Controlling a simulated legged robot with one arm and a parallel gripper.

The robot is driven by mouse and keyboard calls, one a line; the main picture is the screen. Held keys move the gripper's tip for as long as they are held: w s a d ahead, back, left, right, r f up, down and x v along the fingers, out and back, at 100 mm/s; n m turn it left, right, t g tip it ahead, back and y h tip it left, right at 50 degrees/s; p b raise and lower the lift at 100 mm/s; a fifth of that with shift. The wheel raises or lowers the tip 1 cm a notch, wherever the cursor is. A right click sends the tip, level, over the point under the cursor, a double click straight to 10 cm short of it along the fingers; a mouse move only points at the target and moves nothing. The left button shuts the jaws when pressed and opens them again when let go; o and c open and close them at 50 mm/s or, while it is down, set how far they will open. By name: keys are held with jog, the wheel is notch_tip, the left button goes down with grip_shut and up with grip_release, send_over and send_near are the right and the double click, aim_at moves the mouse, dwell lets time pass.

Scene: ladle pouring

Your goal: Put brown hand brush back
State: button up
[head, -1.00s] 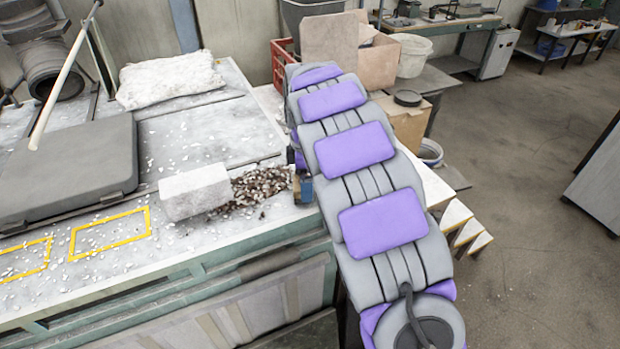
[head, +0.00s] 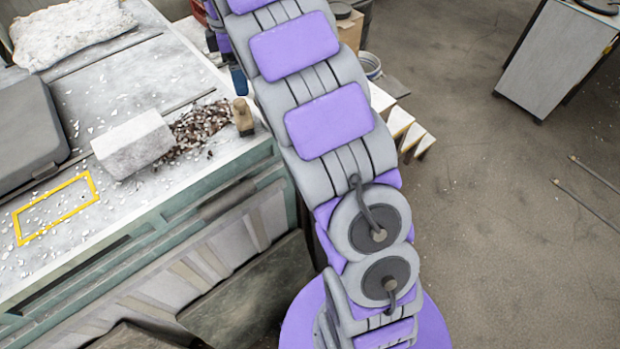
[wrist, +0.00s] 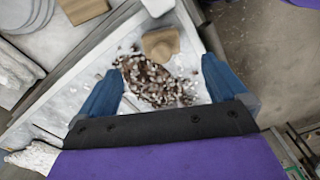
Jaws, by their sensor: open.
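The brown hand brush, seen as a tan wooden block (head: 243,116), stands at the right end of a pile of dark and white chips (head: 197,130) near the table's edge. In the wrist view the tan block (wrist: 160,44) lies just beyond the pile. My gripper (wrist: 160,66) is open and empty, with its blue fingers spread either side of the pile and the block ahead of them. In the head view one blue finger (head: 238,80) shows just behind the block, apart from it; the rest is hidden by my arm.
A white block (head: 132,145) lies left of the pile. A dark grey case (head: 28,130) and a white sack (head: 70,32) stand farther left and back.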

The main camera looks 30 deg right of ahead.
jog(key=s+d+m, duration=0.1)
jog(key=s+m, duration=0.8)
jog(key=s, duration=1.2)
jog(key=s+f+m+g, duration=0.1)
jog(key=s+f+m, duration=0.2)
jog(key=s, duration=0.7)
jog(key=s+f+m, duration=0.3)
jog(key=s+f, duration=0.1)
jog(key=s, duration=0.7)
jog(key=shift+a+m+g, duration=0.3)
jog(key=shift+a+g, duration=0.1)
